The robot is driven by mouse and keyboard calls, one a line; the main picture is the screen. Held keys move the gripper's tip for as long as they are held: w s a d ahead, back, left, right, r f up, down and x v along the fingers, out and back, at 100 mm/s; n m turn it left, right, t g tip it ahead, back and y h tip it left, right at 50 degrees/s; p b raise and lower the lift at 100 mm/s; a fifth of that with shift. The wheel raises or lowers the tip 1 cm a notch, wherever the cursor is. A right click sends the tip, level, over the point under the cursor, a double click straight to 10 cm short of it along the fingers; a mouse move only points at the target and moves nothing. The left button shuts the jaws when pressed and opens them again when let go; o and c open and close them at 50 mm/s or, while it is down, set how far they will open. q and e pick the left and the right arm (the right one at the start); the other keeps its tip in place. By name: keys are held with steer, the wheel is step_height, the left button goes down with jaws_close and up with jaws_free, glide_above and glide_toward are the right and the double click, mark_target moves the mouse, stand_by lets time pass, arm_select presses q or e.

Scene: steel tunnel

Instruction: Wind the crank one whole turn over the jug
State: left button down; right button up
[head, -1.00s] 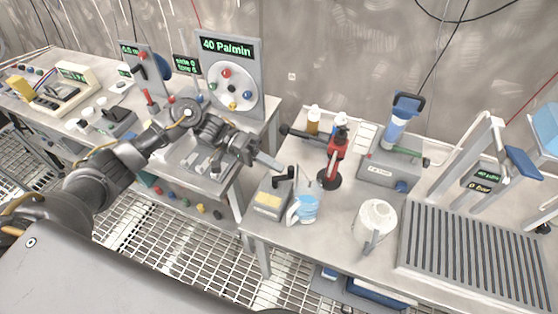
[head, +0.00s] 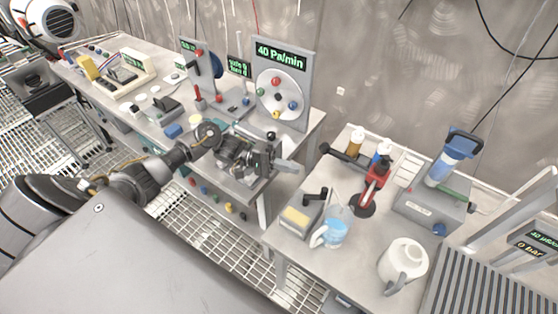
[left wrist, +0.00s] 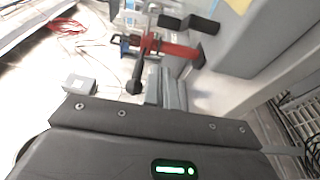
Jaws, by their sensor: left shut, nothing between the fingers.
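A black crank (head: 315,196) stands on a grey box (head: 288,228) with a yellow top patch on the right bench. A clear jug (head: 336,236) with blue liquid stands right beside the box, handle toward the left. My left gripper (head: 294,167) is shut and empty, above and behind the box in the picture, apart from the crank. In the left wrist view its grey fingers (left wrist: 172,92) lie together; black crank parts (left wrist: 188,22) and a red hand pump (left wrist: 172,48) show beyond. My right gripper is in neither view.
On the right bench stand the red hand pump (head: 375,188), a white jug (head: 403,264), bottles (head: 356,140) and a blue-topped device (head: 440,170). The left bench holds a dial panel (head: 282,85) and switches. A gap separates the benches.

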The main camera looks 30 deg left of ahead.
mark_target(315, 197)
arm_select(q)
steer(key=d+p, duration=0.1)
steer(key=d, duration=0.1)
steer(key=d+p, duration=0.1)
steer(key=d, duration=0.1)
steer(key=s+d, duration=0.1)
steer(key=d, duration=0.1)
steer(key=shift+d+r+p, duration=0.1)
steer(key=shift+d+p, duration=0.2)
steer(key=shift+p, duration=0.1)
steer(key=shift+s+d, duration=0.35)
steer(key=shift+d, duration=0.1)
steer(key=shift+a, duration=0.1)
